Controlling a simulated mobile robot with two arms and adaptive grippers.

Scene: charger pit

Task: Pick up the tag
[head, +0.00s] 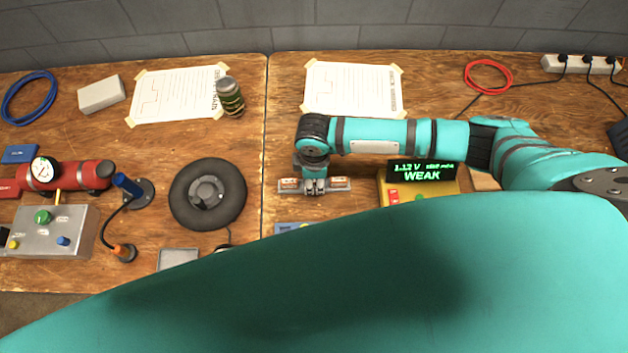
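I cannot make out for sure which thing is the tag. My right gripper (314,188) points down at a small grey holder (289,187) with reddish labelled pieces in it. The fingers hide the holder's middle, and I cannot tell whether they are open, shut or gripping. A small flat blue piece (20,153) lies at the far left. Another flat blue piece (290,227) is partly hidden behind my arm in the foreground. My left gripper is not in view.
A yellow tester (447,186) reading "WEAK" stands right of the gripper. A black round pad (208,194), a grey control box (46,230) and a red cylinder (70,175) are at left. Taped papers (354,89) lie behind. My teal arm covers the front.

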